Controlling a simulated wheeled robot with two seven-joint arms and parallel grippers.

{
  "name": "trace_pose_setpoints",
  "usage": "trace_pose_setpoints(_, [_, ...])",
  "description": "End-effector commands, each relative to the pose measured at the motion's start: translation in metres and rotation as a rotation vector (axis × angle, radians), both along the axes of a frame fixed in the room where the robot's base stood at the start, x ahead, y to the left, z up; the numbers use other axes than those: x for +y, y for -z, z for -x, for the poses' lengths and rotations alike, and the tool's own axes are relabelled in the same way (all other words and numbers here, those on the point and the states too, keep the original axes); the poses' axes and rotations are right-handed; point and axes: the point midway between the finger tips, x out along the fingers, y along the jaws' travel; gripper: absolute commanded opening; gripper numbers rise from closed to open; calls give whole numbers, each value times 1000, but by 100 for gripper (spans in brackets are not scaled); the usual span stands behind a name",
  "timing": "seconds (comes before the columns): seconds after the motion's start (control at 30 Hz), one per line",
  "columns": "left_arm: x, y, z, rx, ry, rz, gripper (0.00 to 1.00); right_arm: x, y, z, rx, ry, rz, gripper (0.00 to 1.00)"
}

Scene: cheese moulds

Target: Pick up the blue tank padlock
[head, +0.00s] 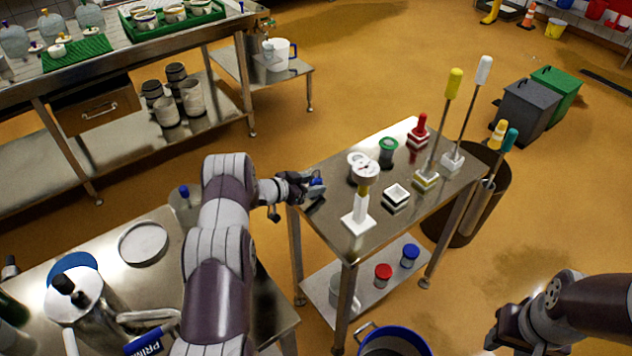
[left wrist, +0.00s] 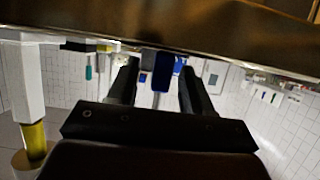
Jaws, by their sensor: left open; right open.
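The blue padlock (head: 317,183) is at the left edge of the steel table, at the fingertips of my left gripper (head: 312,191). In the left wrist view, which looks upside down, its blue body (left wrist: 161,74) with a thin grey part shows between the two dark fingers of my left gripper (left wrist: 158,82). The fingers are apart, with a gap on both sides of it. Whether it is inside the jaws or just beyond them is hard to tell. My right gripper (head: 508,328) is open and empty at the lower right, away from the table.
On the steel table (head: 405,223) a white stand with a round dial (head: 362,190) is close to the right of my left gripper. A black-and-white block (head: 397,196), a green-topped pot (head: 388,152) and long-handled brushes (head: 447,103) stand further right. A blue bucket (head: 392,335) is below.

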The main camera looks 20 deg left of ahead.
Motion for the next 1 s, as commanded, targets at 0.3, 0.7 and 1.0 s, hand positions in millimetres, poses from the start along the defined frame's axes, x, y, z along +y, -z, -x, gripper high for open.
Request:
trace_pose_setpoints(0.3, [0, 0, -1, 0, -1, 0, 14, 0, 0, 0, 0, 0, 0, 43])
trace_pose_setpoints(0.7, [0, -3, -1, -1, -1, -1, 0, 0, 1, 0, 0, 0, 0, 43])
trace_pose_setpoints(1.0, [-7, -44, -7, -3, 2, -3, 0, 0, 11, 0, 0, 0, 0, 43])
